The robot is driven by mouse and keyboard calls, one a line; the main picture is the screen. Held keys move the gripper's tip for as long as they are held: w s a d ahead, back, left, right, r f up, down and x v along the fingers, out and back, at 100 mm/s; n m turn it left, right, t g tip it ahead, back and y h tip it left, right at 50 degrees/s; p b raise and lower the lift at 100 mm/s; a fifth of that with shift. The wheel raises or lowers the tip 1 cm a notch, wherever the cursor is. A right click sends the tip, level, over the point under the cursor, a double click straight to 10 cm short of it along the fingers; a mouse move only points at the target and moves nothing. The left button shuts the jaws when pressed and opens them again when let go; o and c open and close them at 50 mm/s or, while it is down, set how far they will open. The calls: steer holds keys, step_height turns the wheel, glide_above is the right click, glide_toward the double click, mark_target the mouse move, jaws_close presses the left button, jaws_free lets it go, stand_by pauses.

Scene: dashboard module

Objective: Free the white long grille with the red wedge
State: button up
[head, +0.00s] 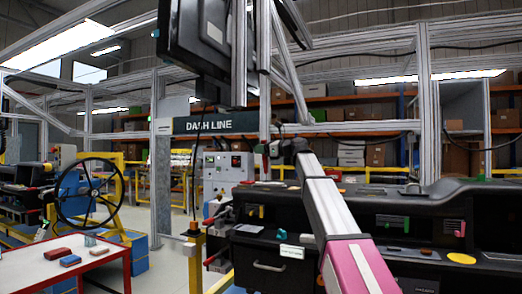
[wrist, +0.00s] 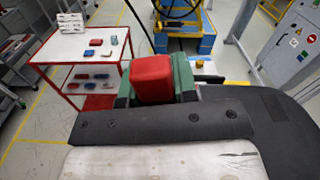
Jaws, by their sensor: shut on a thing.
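The red wedge (wrist: 152,78) is a block between the dark green fingers of my gripper (wrist: 154,88) in the wrist view. My gripper is shut on it. In the head view my gripper (head: 268,153) is small, above the far part of the black dashboard (head: 360,205), and the wedge is hard to make out there. A pale long strip (head: 502,257) lies at the right of the dashboard in the head view; it may be the white long grille, but I cannot tell whether it is seated or loose. No grille shows in the wrist view. My gripper is well away from that strip.
A red-edged white trolley (head: 75,262) with red and blue blocks stands at the left. The dashboard carries a green insert (head: 392,222), a pink insert (head: 455,228) and a yellow disc (head: 461,258). A steering wheel (head: 88,192) is at the left.

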mark_target(266, 162)
steer(key=shift+f, duration=2.95)
steer(key=shift+f, duration=0.1)
step_height(266, 162, up, 7)
stand_by(0.4)
